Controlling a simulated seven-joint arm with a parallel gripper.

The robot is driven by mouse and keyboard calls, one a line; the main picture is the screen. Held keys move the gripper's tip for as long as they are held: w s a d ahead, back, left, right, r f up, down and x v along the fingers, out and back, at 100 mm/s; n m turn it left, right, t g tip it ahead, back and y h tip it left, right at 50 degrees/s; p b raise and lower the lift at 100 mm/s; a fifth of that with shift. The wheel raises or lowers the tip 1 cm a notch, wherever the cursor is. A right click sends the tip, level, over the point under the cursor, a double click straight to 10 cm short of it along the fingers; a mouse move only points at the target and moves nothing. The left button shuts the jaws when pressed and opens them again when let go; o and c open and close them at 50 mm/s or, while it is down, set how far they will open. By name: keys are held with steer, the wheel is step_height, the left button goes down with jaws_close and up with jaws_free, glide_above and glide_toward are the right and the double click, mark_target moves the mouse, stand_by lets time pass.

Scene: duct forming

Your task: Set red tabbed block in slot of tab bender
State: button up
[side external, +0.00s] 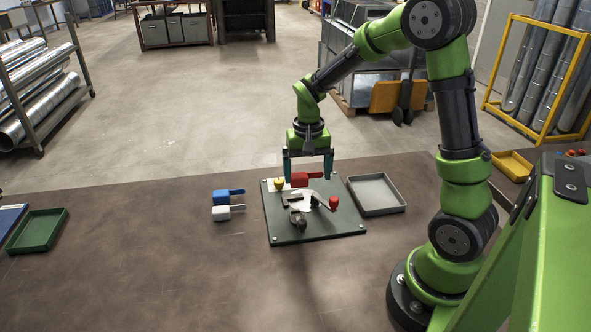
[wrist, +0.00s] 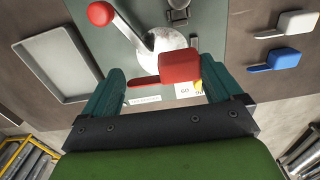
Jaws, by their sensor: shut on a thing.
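The red tabbed block (side external: 303,179) is held between the fingers of my gripper (side external: 308,172), above the tab bender. In the wrist view the red block (wrist: 180,68) lies between the teal fingertips of my gripper (wrist: 163,80), its tab pointing left. The tab bender has a dark green base plate (side external: 340,222), a pale round centre (wrist: 166,50) and a lever with a red ball knob (wrist: 101,13). A dark clamp-like part (side external: 297,218) stands at its front. The block hides part of the centre, and I cannot make out the slot.
A blue tabbed block (side external: 227,196) and a white tabbed block (side external: 227,212) lie left of the plate. An empty grey tray (side external: 376,209) sits right of it. A green tray (side external: 36,230) is far left. The front table area is clear.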

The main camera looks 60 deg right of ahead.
steer(key=shift+w+f, duration=0.1)
steer(key=shift+f, duration=3.2)
steer(key=o, duration=0.7)
step_height(320, 180, up, 17)
steer(key=s+a+r+n+t, duration=0.1)
steer(key=s+a+t, duration=0.1)
steer(key=s+a, duration=0.2)
steer(key=s+a+r+n+t+y, duration=0.1)
steer(key=s+a+r+n+t, duration=0.1)
steer(key=s+a, duration=0.2)
steer(key=s+a+r+n+t+y, duration=0.1)
steer(key=s+a+r+n+t, duration=0.1)
steer(key=s+a+t, duration=0.1)
steer(key=shift+s+a, duration=0.3)
steer(key=shift+a, duration=0.3)
steer(key=shift+s+a, duration=0.25)
steer(key=shift+a, duration=0.3)
